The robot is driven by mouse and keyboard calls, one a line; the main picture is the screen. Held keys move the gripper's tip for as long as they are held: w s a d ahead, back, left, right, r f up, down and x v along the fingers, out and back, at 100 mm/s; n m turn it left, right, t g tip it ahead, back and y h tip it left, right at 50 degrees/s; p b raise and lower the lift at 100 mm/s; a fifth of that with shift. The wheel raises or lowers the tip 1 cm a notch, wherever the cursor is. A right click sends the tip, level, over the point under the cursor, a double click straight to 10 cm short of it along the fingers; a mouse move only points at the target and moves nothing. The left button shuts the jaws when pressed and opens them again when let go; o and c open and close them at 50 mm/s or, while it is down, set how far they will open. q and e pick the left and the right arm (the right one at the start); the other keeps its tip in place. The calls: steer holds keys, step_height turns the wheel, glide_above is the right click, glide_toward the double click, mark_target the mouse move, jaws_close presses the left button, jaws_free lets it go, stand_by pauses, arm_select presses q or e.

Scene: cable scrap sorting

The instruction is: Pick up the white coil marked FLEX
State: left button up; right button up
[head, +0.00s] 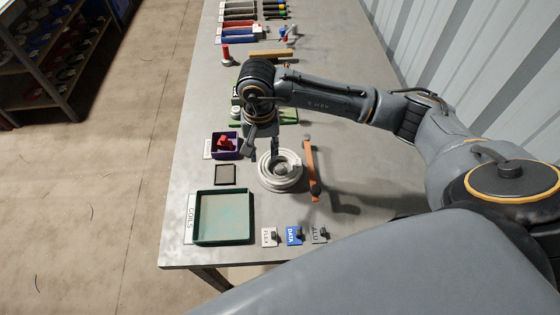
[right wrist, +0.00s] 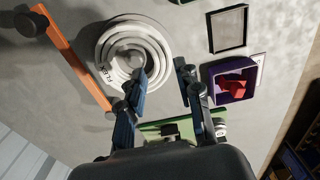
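The white coil (head: 280,183) lies flat on the grey table, as stacked rings with a round knob in the middle. In the right wrist view the coil (right wrist: 112,48) shows dark FLEX lettering on its left side. My right gripper (head: 260,150) is above the table at the coil's upper left. In its wrist view the gripper (right wrist: 161,84) has its fingers spread with nothing between them. One finger overlaps the coil's lower edge in the picture; whether it touches cannot be told. My left gripper is out of view.
An orange bar (head: 311,170) lies close right of the coil. A purple box (head: 225,146) with a red piece and a dark square frame (head: 225,174) are left. An empty green tray (head: 221,238) marked COILS and FLEX (head: 269,237), DATA (head: 294,236) and ALU (head: 319,234) tags are nearer.

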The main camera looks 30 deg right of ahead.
mark_target(263, 166)
step_height(263, 166, down, 4)
steer(key=shift+a+f+p, duration=0.15)
steer(key=shift+f+p, duration=0.05)
steer(key=shift+p, duration=0.9)
steer(key=shift+f, duration=0.3)
jaws_close()
steer(key=shift+r, duration=0.1)
